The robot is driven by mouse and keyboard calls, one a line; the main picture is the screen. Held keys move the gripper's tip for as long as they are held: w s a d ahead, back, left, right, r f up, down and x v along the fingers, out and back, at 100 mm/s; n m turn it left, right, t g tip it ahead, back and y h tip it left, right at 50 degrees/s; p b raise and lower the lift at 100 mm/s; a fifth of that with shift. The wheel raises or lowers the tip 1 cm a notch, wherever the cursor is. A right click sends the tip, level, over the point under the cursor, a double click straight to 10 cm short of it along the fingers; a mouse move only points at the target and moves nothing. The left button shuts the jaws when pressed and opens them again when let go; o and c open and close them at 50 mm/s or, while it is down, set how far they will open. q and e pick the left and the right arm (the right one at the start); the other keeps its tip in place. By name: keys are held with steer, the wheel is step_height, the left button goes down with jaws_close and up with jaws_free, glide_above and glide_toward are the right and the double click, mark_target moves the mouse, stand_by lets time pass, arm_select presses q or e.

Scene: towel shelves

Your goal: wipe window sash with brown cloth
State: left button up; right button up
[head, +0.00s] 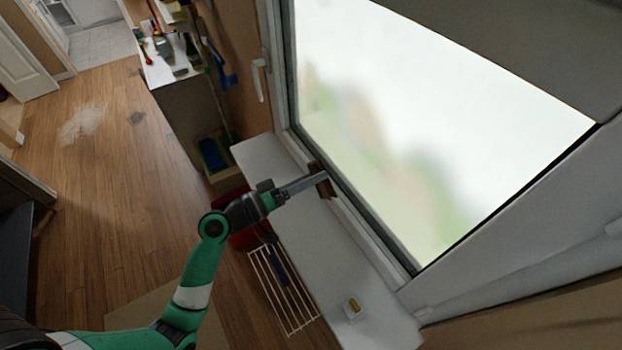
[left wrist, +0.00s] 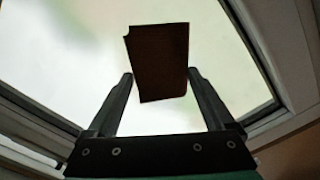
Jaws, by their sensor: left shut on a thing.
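The brown cloth (head: 322,181) is a small dark brown piece at the lower bar of the window sash (head: 364,226). My left gripper (head: 316,182) is shut on it, reaching across the sill from the left. In the left wrist view the cloth (left wrist: 157,62) stands as a flat, slightly tilted rectangle between the two fingertips, against the bright glass. The sash (left wrist: 254,50) runs along the right side there. I cannot tell whether the cloth touches the sash. My right gripper is in neither view.
The window handle (head: 259,80) sticks out on the left. Wooden floor (head: 110,200) is mostly open.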

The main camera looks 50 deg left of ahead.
mark_target(348, 161)
arm_select(q)
steer(key=shift+w+d, duration=0.15)
steer(key=shift+w, duration=1.25)
steer(key=shift+w+d, duration=0.15)
steer(key=shift+w, duration=1.2)
steer(key=shift+w+d, duration=0.1)
steer(key=shift+w, duration=0.85)
steer(key=shift+d, duration=0.1)
